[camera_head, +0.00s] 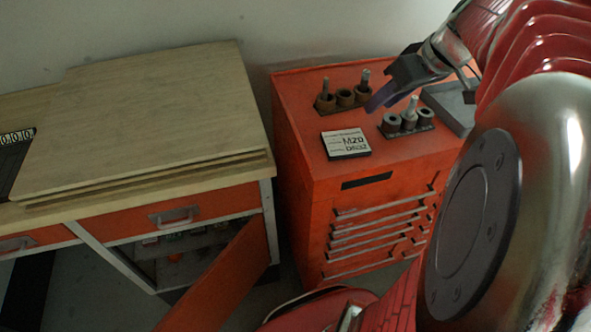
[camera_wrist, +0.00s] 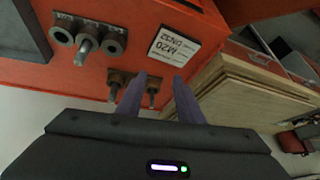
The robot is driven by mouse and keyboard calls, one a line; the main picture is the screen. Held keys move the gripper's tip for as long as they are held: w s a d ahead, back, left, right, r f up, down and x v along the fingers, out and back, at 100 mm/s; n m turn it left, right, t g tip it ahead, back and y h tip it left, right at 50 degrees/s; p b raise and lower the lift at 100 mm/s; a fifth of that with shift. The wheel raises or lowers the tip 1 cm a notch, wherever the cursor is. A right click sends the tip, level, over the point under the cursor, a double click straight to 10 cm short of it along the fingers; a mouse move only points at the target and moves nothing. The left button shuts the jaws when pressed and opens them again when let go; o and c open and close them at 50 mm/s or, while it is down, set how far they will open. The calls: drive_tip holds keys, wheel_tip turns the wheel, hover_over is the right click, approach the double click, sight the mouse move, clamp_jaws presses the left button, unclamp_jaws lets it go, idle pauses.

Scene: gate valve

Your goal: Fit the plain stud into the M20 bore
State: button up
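A brown block (camera_head: 345,98) with three round sockets stands at the back left of the red cabinet top; one stud (camera_head: 325,86) stands in its left socket and another (camera_head: 365,78) in its right one. A grey block (camera_head: 392,124) with three sockets sits nearer, a pale stud (camera_head: 410,109) upright in its middle one. I cannot tell which stud is the plain one. My gripper (camera_wrist: 162,80) is open and empty, its purple fingers apart. In the wrist view a stud (camera_wrist: 152,98) of the brown block shows between the fingers. The fingers partly hide that block.
A white plate (camera_head: 346,143) marked M20 DN32 lies on the cabinet top (camera_head: 308,125). A grey tray (camera_head: 452,108) lies at the right. A wooden workbench (camera_head: 150,110) stands to the left, its orange door (camera_head: 225,275) open.

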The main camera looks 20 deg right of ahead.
drive_tip(key=s+a+f, duration=0.1)
drive_tip(key=s+a, duration=0.2)
drive_tip(key=a, duration=0.4)
drive_tip(key=s+a+f+h, duration=0.1)
drive_tip(key=s+a+f, duration=0.1)
drive_tip(key=a, duration=0.6)
drive_tip(key=s+a+f+m, duration=0.1)
drive_tip(key=s+a+f, duration=0.1)
drive_tip(key=s+a, duration=0.3)
drive_tip(key=a, duration=0.3)
drive_tip(key=shift+a+f, duration=0.15)
drive_tip(key=shift+f, duration=0.1)
